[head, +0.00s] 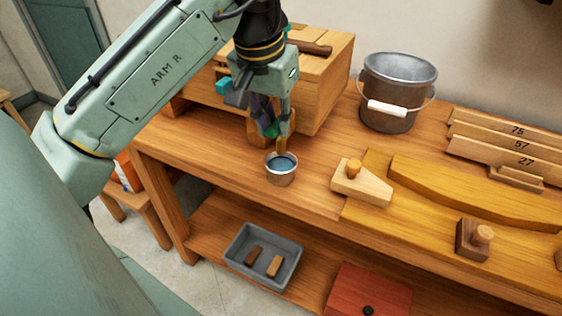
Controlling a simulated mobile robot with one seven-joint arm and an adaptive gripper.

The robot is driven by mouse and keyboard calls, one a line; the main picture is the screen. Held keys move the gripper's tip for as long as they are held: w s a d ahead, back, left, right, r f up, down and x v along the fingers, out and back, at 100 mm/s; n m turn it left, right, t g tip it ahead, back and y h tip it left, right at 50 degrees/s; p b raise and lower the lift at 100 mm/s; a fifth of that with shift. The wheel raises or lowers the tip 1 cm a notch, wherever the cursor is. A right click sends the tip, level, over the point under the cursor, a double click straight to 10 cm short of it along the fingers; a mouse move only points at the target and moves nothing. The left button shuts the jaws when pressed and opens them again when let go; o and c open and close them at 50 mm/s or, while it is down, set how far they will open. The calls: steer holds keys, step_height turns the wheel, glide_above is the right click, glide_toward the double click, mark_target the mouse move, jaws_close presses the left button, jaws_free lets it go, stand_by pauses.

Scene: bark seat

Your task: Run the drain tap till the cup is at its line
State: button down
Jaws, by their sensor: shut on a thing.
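A small metal cup (281,176) stands upright near the front edge of the bench, below the wooden drain tap (282,145). Bluish liquid shows inside it; I cannot make out the line or tell whether a stream is falling. The tap is at the front of a wooden box (322,92). My gripper (270,128) reaches down in front of the box, directly above and behind the cup. It is shut at the tap, but its fingers and wrist hide most of the part held.
A metal bucket (388,122) with a white grip stands right of the box. Numbered boards (505,150) stand behind. A grey tray (238,262) and red box (368,288) are on the lower shelf.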

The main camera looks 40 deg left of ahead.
steer(key=shift+w+d+n+y, duration=0.25)
steer(key=shift+d+n, duration=0.15)
steer(key=shift+n, duration=0.6)
steer(key=shift+w+d+n+y, duration=0.1)
steer(key=shift+d+n+y, duration=0.25)
steer(key=shift+n, duration=0.65)
stand_by(0.6)
steer(key=m+p, duration=0.1)
steer(key=a+m+h+p, duration=0.1)
steer(key=m, duration=0.1)
steer(key=shift+s+r, duration=0.2)
steer(key=shift+s, duration=0.1)
steer(key=shift+a+f+m+p, duration=0.2)
steer(key=shift+a+m+p, duration=0.25)
steer(key=shift+m, duration=0.45)
steer(key=shift+d, duration=0.1)
steer(key=c, duration=1.5)
jaws_free()
steer(key=shift+s, duration=0.1)
